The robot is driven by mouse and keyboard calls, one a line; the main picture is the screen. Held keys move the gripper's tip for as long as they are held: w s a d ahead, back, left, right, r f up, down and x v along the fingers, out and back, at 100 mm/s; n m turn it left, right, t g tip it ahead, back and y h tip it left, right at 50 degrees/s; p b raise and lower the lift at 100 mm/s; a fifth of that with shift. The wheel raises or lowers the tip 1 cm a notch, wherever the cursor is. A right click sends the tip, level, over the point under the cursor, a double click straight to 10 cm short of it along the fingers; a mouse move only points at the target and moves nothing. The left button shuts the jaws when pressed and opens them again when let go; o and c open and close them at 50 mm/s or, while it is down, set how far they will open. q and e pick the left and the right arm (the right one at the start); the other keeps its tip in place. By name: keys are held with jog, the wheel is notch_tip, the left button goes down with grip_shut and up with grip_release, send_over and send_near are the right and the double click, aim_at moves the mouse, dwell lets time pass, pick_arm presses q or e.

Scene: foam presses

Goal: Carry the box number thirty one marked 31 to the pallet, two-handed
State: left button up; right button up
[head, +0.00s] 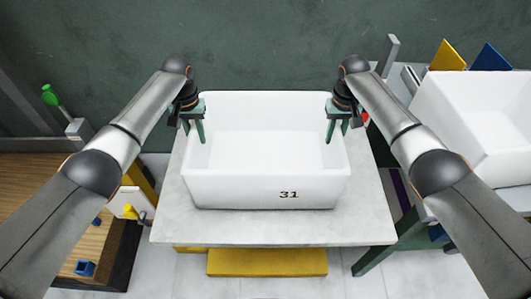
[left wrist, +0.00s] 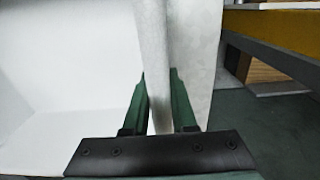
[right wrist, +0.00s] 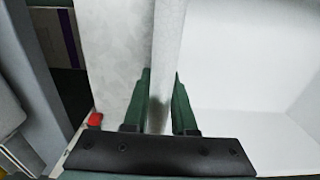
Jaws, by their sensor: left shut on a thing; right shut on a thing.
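The white open box marked 31 (head: 265,190) is upright over a pale grey table (head: 370,228) in the middle of the head view. It looks empty inside. I cannot tell whether its base touches the tabletop. My left gripper (head: 197,128) is shut on the box's left wall, with one finger inside and one outside. The left wrist view shows that wall (left wrist: 157,60) between the green fingers. My right gripper (head: 337,128) is shut on the right wall in the same way. The right wrist view shows that wall (right wrist: 165,50) between its fingers. No pallet is clearly recognisable.
Another white box (head: 475,120) stands at the right, near yellow and blue panels (head: 447,56). A wooden surface (head: 40,190) with a small blue part (head: 85,268) is at the left. A yellow block (head: 267,262) lies below the table's front edge. A green wall closes off the back.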

aim_at(193, 127)
pick_arm(q)
grip_shut()
pick_arm(e)
grip_shut()
pick_arm(q)
jog(key=shift+r, duration=0.15)
pick_arm(e)
jog(key=shift+r, duration=0.15)
